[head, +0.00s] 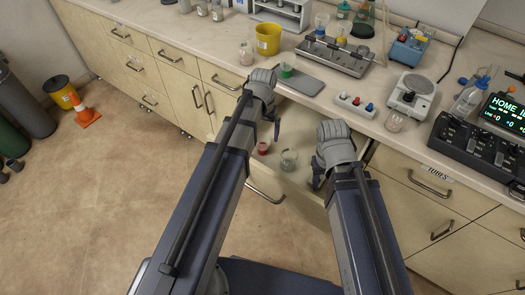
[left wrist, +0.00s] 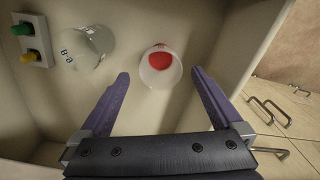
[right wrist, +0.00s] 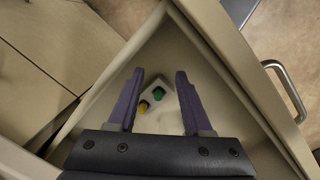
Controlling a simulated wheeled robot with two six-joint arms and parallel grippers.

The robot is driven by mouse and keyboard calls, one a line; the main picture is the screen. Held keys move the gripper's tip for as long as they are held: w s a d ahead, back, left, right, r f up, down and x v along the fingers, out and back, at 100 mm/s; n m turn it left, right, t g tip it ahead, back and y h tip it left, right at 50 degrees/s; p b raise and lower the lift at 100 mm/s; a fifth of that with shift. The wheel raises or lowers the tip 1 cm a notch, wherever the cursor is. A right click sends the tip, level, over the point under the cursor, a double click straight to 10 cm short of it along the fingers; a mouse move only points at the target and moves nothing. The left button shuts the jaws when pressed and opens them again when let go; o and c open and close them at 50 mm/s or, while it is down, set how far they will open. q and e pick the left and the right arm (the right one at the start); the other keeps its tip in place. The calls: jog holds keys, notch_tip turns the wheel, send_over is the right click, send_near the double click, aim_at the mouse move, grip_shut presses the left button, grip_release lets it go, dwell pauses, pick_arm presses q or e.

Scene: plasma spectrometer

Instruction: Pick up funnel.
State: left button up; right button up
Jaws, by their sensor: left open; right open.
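A small whitish, round-mouthed piece with red inside (left wrist: 160,68) lies in the open drawer. It may be the funnel, but I cannot tell for sure. It also shows in the head view (head: 263,147). My left gripper (left wrist: 160,76) is open and empty, its purple fingers on either side of that piece in the left wrist view, apparently not touching it. A clear glass beaker with dark marks (left wrist: 88,48) is beside it. My right gripper (right wrist: 160,73) is open over the drawer's corner and holds nothing visible. Its lower parts hide much of the drawer.
A white block with green and yellow knobs (right wrist: 155,94) lies in the drawer. The drawer walls (right wrist: 225,60) enclose both grippers' work area. The counter above holds a yellow container (head: 268,40), a grey tray (head: 297,82) and a scale (head: 411,92).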

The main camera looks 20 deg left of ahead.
aim_at(262, 139)
pick_arm(q)
notch_tip(262, 139, down, 4)
jog(key=b, duration=0.2)
jog(key=shift+s+r+b, duration=0.15)
jog(key=shift+r+b, duration=0.1)
jog(key=shift+b, duration=0.05)
pick_arm(e)
notch_tip(262, 139, down, 4)
jog(key=shift+r, duration=0.35)
pick_arm(q)
jog(key=shift+r, duration=0.1)
grip_shut()
